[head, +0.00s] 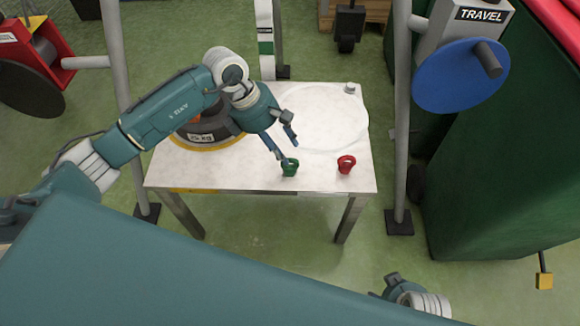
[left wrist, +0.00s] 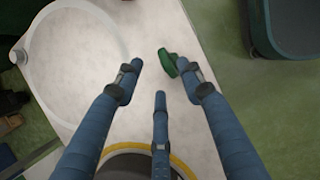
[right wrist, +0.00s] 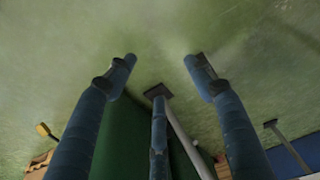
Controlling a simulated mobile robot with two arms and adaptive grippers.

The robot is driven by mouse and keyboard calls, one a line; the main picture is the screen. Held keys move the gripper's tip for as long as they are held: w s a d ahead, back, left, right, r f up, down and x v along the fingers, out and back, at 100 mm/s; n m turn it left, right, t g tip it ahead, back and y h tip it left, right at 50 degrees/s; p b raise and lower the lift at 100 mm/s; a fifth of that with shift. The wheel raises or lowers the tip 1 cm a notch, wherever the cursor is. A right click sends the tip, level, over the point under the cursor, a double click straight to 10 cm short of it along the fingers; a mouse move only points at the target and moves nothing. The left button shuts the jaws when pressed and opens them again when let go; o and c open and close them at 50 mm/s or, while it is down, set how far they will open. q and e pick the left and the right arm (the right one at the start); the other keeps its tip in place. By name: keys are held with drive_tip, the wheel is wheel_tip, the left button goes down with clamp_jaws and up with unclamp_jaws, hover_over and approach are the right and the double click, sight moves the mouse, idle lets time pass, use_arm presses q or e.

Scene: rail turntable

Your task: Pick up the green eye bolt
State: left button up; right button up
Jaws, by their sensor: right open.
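The green eye bolt (head: 290,167) stands on the white table (head: 240,175) near its front edge. My left gripper (head: 292,148) is open above the table, with one finger close to the green eye bolt. In the left wrist view the green eye bolt (left wrist: 168,62) lies between the open fingertips, close to the right one; I cannot tell whether they touch. The red eye bolt (head: 346,164) stands to the right on the same table. My right gripper (right wrist: 158,65) is open and empty over the green floor, away from the table.
A dark round weight (head: 205,135) with a yellow rim sits on the table's left side under my left arm. A white ring (head: 362,130) is on the table's right side. Grey posts (head: 402,110) and a blue disc (head: 462,76) stand at the right.

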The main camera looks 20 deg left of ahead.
sight(290, 166)
use_arm(q)
drive_tip(key=x, duration=0.4)
drive_tip(key=shift+s+d, duration=0.25)
drive_tip(key=shift+s, duration=0.1)
drive_tip(key=shift+w+d+f, duration=0.1)
drive_tip(key=shift+d+f, duration=0.05)
drive_tip(key=shift+f, duration=0.25)
clamp_jaws()
use_arm(e)
drive_tip(key=shift+w+r, duration=0.1)
drive_tip(key=shift+r, duration=0.85)
use_arm(q)
drive_tip(key=shift+r, duration=0.1)
